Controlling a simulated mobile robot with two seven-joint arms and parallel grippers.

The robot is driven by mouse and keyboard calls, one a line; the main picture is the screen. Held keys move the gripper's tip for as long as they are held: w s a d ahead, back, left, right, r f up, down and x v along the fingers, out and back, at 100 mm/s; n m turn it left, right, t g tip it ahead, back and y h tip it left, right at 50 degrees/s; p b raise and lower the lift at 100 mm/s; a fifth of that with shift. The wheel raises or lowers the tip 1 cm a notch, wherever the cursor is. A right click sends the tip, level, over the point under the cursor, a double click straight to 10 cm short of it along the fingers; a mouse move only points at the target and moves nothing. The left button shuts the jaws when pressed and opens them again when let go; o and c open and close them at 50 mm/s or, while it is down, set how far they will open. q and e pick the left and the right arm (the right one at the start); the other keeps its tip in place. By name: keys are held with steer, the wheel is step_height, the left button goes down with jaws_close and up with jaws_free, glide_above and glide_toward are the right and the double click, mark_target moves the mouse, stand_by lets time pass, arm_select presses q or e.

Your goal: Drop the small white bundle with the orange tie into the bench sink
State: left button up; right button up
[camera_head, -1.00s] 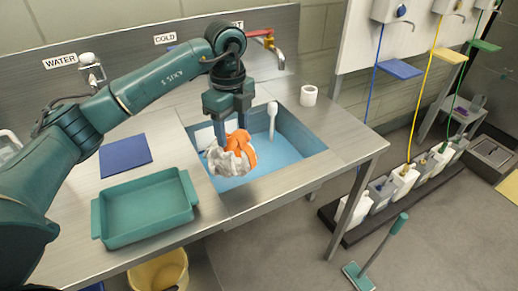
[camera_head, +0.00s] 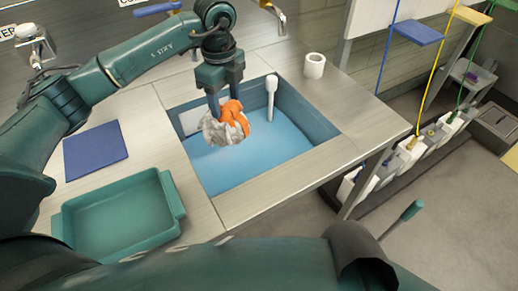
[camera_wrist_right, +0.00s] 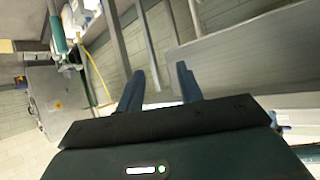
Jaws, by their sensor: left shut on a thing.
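The small white bundle (camera_head: 217,131) with its orange tie (camera_head: 236,115) hangs in my left gripper (camera_head: 226,103), which is shut on it. The gripper points down from above. The bundle shows over the left part of the bench sink (camera_head: 305,120), a blue-floored basin in the steel bench. Its exact height above the basin floor is hard to tell. My right gripper (camera_wrist_right: 160,77) shows in the right wrist view with its two fingers apart and nothing between them.
A green tray (camera_head: 118,212) and a blue mat (camera_head: 95,151) lie on the bench left of the sink. A white brush-like tool (camera_head: 271,92) stands at the sink's back, and a white roll (camera_head: 314,66) sits at the back right. My other arm crosses the bottom.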

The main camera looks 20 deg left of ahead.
arm_select(q)
step_height(320, 180, down, 4)
steer(key=b, duration=0.2)
steer(key=shift+f+b, duration=0.2)
steer(key=shift+b, duration=0.1)
steer(key=o, duration=1.5)
step_height(320, 180, up, 13)
steer(key=shift+r, duration=0.15)
